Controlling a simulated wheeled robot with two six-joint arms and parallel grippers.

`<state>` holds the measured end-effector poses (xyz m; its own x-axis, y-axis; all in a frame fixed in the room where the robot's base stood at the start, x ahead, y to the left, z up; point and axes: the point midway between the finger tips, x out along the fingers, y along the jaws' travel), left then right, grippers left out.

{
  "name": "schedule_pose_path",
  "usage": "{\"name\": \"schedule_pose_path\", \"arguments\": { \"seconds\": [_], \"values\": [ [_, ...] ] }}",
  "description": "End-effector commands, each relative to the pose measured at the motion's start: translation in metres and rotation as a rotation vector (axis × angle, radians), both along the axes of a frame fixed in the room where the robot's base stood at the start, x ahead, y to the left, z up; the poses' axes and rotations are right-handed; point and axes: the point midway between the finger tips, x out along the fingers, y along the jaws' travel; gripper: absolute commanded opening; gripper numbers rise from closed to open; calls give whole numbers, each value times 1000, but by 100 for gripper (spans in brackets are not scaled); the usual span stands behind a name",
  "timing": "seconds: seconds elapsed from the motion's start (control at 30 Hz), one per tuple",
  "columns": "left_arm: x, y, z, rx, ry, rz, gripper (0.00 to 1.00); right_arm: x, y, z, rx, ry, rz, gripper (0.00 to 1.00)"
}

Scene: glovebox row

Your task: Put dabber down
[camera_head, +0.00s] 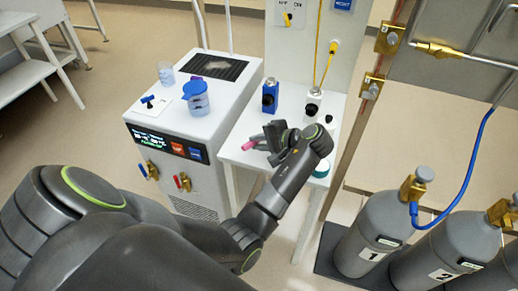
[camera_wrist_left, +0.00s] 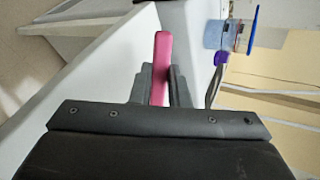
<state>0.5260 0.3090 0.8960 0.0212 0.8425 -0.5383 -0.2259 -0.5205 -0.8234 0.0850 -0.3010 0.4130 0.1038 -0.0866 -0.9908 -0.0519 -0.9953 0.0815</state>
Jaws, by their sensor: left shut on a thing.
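The pink dabber (camera_head: 250,144) is a slim bar that sticks out to the left from my left gripper (camera_head: 268,142) in the head view. In the left wrist view, the dabber (camera_wrist_left: 162,62) stands between the two dark fingers of my left gripper (camera_wrist_left: 161,84), which are shut on it. The gripper is over the front part of a small white table (camera_head: 238,127). I cannot tell whether the dabber touches the tabletop. My right gripper is in neither view.
A white chiller (camera_head: 150,110) at left bears a blue-lidded jug (camera_head: 196,97) and a clear beaker (camera_head: 166,75). Grey gas cylinders (camera_head: 372,235) stand at right.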

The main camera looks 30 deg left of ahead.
Motion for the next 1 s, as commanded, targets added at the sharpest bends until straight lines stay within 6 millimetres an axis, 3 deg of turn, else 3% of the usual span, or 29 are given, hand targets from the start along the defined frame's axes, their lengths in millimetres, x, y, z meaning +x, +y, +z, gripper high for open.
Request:
{"name": "schedule_pose_path", "arguments": {
  "seconds": [0.2,0.57,0.6,0.73,1.0],
  "values": [
    [-1,0,-28,0,3,-1,0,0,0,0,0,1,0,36],
    [-1,0,-32,-1,2,-1,0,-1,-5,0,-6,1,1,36],
    [0,0,-32,-1,1,0,19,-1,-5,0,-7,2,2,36],
    [0,0,-31,-1,1,0,36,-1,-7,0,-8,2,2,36],
    [0,0,-31,0,1,-1,37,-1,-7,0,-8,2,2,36]
  ]
}}
